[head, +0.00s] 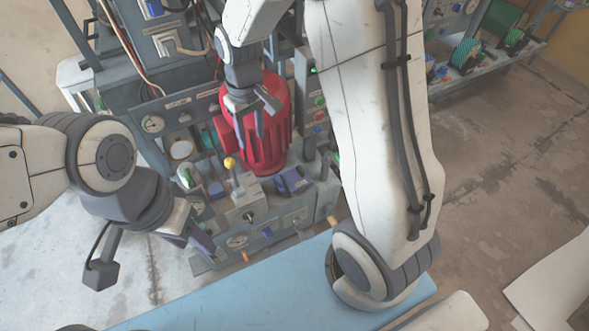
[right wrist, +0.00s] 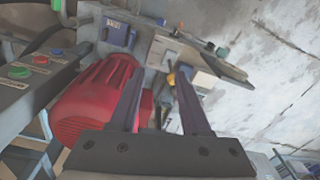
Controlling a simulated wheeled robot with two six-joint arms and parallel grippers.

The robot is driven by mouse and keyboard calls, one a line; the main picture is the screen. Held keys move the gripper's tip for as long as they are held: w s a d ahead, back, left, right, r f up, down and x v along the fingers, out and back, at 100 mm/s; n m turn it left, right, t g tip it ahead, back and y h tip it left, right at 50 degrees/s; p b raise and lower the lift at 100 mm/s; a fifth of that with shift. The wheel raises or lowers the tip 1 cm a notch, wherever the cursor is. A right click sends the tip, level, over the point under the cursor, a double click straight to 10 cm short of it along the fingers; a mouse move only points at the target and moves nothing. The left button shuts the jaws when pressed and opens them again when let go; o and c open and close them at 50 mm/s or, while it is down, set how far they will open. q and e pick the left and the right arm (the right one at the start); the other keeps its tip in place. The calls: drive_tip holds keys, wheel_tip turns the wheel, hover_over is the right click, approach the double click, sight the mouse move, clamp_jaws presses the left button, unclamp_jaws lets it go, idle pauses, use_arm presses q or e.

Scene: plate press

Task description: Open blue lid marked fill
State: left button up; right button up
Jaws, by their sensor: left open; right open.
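A blue lid-like block (head: 292,180) sits on the front ledge of the grey machine, right of a yellow-knobbed lever (head: 229,162). It also shows at the top of the right wrist view (right wrist: 117,30); I cannot read its marking. My right gripper (head: 250,130) is open and empty, pointing down in front of the red ribbed motor (head: 268,130), behind and left of the blue block. Its two fingers also show in the right wrist view (right wrist: 160,74). My left gripper (head: 192,240) is open at the machine's lower left front, apart from the block; its fingertips are partly hard to see.
Gauges (head: 152,123) and knobs cover the machine's panel. Coloured buttons (right wrist: 41,60) line a panel beside the motor. A light blue surface (head: 250,290) lies in front of the machine. Shelves with green reels (head: 466,55) stand at the back right. The concrete floor at right is mostly clear.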

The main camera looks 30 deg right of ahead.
drive_tip(key=w+d+f+m+b, duration=0.1)
drive_tip(key=w+d+f+b, duration=0.2)
drive_tip(key=f, duration=0.4)
drive_tip(key=w+d+f+m+b, duration=0.1)
drive_tip(key=w+d+f+b, duration=0.15)
drive_tip(key=d+f, duration=0.4)
drive_tip(key=b, duration=0.3)
approach(300, 169)
use_arm(q)
wheel_tip(300, 169, down, 14)
drive_tip(key=b, duration=0.2)
drive_tip(key=shift+b, duration=0.4)
use_arm(e)
drive_tip(key=shift+m, duration=0.4)
wheel_tip(300, 169, down, 9)
drive_tip(key=shift+a+f, duration=0.1)
drive_tip(key=shift+a, duration=0.05)
use_arm(q)
drive_tip(key=shift+r, duration=0.15)
use_arm(e)
clamp_jaws()
